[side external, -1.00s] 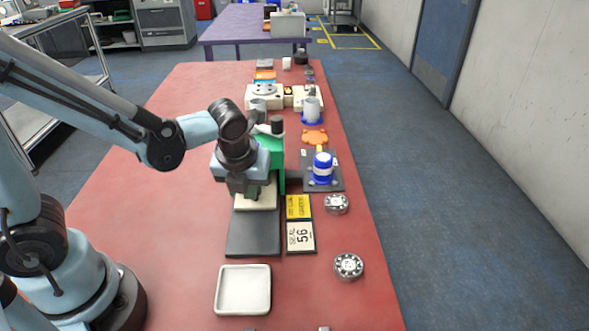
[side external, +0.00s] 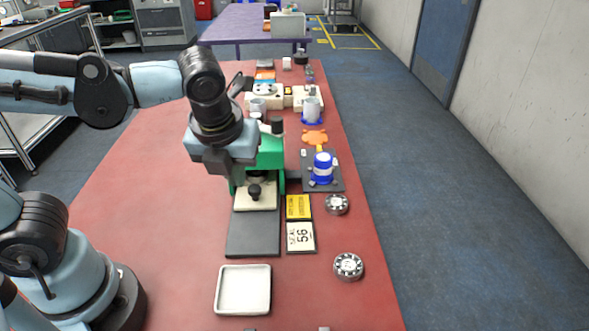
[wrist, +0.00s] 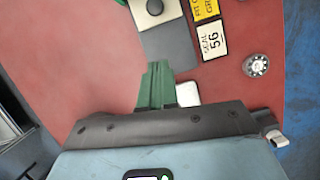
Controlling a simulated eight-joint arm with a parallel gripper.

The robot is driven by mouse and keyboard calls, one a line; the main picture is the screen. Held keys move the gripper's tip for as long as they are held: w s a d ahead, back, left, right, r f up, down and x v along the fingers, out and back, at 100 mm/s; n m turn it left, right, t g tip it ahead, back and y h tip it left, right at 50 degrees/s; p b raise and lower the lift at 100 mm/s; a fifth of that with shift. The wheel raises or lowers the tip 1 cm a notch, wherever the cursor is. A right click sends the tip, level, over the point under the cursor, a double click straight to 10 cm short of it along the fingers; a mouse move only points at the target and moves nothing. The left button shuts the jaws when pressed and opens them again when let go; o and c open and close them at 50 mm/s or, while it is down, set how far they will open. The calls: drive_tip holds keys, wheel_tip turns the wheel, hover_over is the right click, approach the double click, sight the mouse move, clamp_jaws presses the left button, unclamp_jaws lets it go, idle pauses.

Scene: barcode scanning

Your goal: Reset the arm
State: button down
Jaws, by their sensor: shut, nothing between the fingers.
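My gripper (side external: 231,180) is raised above the work table, to the left of a green-framed device in the side view. Its green fingers show in the wrist view (wrist: 158,70), closed together with nothing between them. The green device (side external: 270,152) stands upright with a cream base (side external: 265,203) and a dark knob (side external: 255,191). The knob also shows in the wrist view (wrist: 155,7). My gripper is apart from the knob and partly hides the device's left side.
A dark mat (side external: 253,236), a white tray (side external: 243,289), a yellow card (side external: 298,207), a "56" card (side external: 300,237) and two round metal parts (side external: 337,204) (side external: 348,266) lie nearby. A blue-and-white container (side external: 322,168) stands right. The table's left side is clear.

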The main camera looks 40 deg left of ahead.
drive_tip(key=a+n+t, duration=0.1)
drive_tip(key=n, duration=0.8)
drive_tip(key=w+a+n+t+h, duration=0.1)
drive_tip(key=a+n, duration=0.1)
drive_tip(key=n, duration=0.8)
drive_tip(key=a+n+t+h, duration=0.1)
drive_tip(key=a+n+t, duration=0.1)
drive_tip(key=n, duration=0.7)
drive_tip(key=shift+w+a+f+n, duration=0.15)
drive_tip(key=shift+a+f+n, duration=0.1)
drive_tip(key=shift+n, duration=0.15)
